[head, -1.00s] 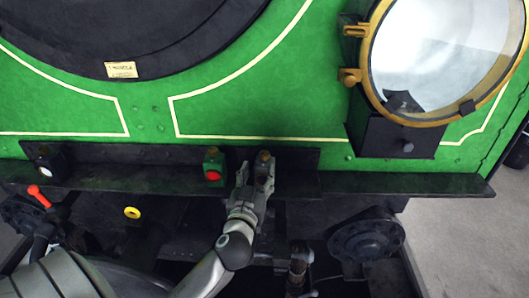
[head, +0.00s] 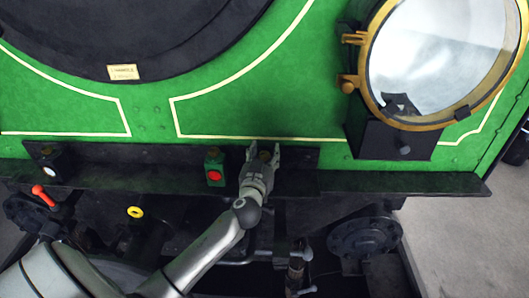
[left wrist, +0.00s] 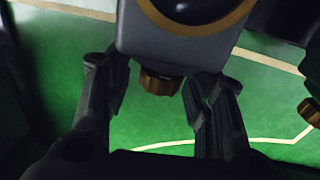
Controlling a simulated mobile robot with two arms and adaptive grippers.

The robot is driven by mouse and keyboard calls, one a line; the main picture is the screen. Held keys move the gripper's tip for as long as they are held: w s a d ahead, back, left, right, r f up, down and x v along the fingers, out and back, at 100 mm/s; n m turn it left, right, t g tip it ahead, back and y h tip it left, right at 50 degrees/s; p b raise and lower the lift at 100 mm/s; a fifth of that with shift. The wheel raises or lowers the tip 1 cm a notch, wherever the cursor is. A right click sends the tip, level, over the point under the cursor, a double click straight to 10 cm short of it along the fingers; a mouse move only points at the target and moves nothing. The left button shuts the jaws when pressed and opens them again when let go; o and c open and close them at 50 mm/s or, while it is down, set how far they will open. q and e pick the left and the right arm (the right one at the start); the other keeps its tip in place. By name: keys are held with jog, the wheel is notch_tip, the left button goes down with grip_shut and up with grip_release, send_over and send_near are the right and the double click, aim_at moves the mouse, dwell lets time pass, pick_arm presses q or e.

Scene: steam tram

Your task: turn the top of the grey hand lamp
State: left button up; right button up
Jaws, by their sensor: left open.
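The grey hand lamp shows in the left wrist view as a grey body (left wrist: 180,40) with a brass-ringed dark lens. Its ribbed brass top (left wrist: 160,82) sits between my fingers. In the head view the brass top (head: 265,156) shows between the fingertips, and the lamp's body is mostly hidden behind my gripper. My left gripper (head: 264,149) is open, with one finger on each side of the top. In the left wrist view the fingers (left wrist: 158,88) show gaps to the top on both sides. My right gripper is not in view.
A green lamp with a red lens (head: 214,168) stands close left of my gripper on the dark ledge (head: 380,183). A black lamp with a white lens (head: 50,163) stands farther left. A large brass-rimmed headlamp (head: 440,60) is at the right. The ledge between is clear.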

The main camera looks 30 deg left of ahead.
pick_arm(q)
jog(key=shift+c, duration=0.2)
jog(key=c, duration=1)
jog(key=shift+h, duration=0.3)
jog(key=m+t+h, duration=0.1)
jog(key=m+h, duration=0.1)
jog(key=shift+r+h+p, duration=0.1)
jog(key=shift+h+p, duration=0.25)
jog(key=shift+h, duration=0.05)
jog(key=m+h+p, duration=0.1)
jog(key=m+h, duration=0.2)
jog(key=h, duration=0.2)
jog(key=shift+a+m+p, duration=0.1)
jog(key=shift+m+p, duration=0.2)
jog(key=m+h, duration=0.1)
jog(key=h, duration=0.1)
jog(key=shift+m+h, duration=0.3)
jog(key=shift+h, duration=0.1)
jog(key=shift+m+g+h+b, duration=0.65)
jog(key=shift+m+h, duration=0.55)
jog(key=shift+h, duration=0.5)
jog(key=shift+d+g+h, duration=0.2)
jog(key=shift+g+h, duration=0.05)
jog(key=shift+h, duration=0.05)
